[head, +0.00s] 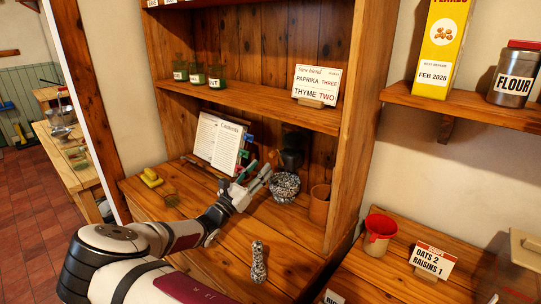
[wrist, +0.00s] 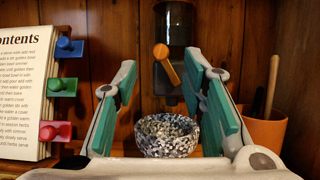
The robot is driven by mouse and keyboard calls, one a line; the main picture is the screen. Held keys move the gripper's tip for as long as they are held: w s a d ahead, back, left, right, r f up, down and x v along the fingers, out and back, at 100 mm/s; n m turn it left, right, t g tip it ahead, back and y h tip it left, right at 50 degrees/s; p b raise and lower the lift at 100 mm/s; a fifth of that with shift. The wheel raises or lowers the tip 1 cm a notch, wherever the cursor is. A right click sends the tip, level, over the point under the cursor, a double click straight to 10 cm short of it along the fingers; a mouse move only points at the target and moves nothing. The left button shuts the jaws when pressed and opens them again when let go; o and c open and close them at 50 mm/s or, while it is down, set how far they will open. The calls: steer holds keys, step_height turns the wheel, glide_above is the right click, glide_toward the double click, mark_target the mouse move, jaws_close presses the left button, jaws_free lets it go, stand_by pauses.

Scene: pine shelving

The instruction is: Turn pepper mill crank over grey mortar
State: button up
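The grey speckled mortar (head: 284,188) sits on the lower shelf, right of my gripper; in the wrist view it (wrist: 167,137) stands low in the middle, seen between the fingers. The dark pepper mill (head: 292,158) is behind it against the back boards. In the wrist view, the mill (wrist: 176,32) shows above and behind the mortar, with an orange crank handle (wrist: 167,65) on its front, slanting down to the right. My gripper (head: 260,174) is open and empty, its green-padded fingers spread to either side of the crank in the wrist view (wrist: 162,72). I see no finger contact.
An open book (head: 217,138) with coloured tabs stands left of my gripper. A terracotta cup (head: 319,204) is right of the mortar. A yellow object (head: 151,178) lies at left. The upper shelf (head: 250,110) overhangs behind.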

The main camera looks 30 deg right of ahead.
mark_target(271, 157)
steer(key=x, duration=0.7)
steer(key=shift+p, duration=0.4)
steer(key=shift+c, duration=0.6)
jaws_close()
